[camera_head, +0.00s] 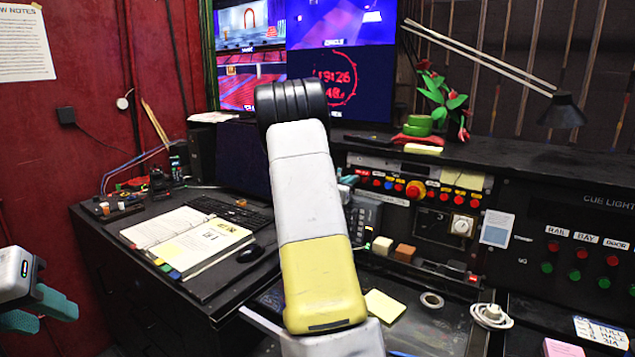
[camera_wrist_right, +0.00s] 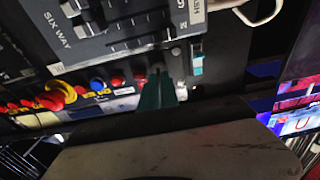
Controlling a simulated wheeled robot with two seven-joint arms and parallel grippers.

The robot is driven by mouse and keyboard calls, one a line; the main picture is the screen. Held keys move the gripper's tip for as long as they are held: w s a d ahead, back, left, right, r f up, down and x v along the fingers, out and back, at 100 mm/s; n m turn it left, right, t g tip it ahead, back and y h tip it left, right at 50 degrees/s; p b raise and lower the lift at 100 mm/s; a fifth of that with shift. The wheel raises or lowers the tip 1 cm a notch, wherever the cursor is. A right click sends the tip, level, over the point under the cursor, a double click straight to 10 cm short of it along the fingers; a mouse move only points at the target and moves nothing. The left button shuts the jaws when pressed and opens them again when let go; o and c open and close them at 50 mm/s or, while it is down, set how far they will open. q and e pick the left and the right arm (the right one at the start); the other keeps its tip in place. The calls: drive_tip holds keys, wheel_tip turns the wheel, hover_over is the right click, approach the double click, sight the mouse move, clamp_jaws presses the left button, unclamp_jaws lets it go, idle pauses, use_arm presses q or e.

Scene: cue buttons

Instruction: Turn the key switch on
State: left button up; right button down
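I cannot make out for certain which control is the key switch. My right arm crosses the middle of the head view and hides part of the panel. In the right wrist view, my right gripper's teal fingers (camera_wrist_right: 158,92) sit close together in front of the button row. I cannot see anything held between them. My left gripper (camera_head: 42,310) is open and empty at the lower left, far from the panel.
An open binder (camera_head: 190,240), a keyboard (camera_head: 232,212) and a mouse (camera_head: 250,253) lie on the left desk. A desk lamp (camera_head: 564,110) hangs over the right side. A cue light panel (camera_head: 580,265) is at right. A tape roll (camera_head: 432,300) lies on the lower desk.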

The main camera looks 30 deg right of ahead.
drive_tip(key=shift+m, duration=0.3)
drive_tip(key=m+g, duration=0.1)
drive_tip(key=m, duration=0.8)
drive_tip(key=shift+g, duration=0.4)
drive_tip(key=m, duration=0.5)
drive_tip(key=shift+g, duration=0.3)
drive_tip(key=shift+m, duration=2.3)
drive_tip(key=shift+g+y, duration=0.3)
drive_tip(key=c, duration=1.6)
unclamp_jaws()
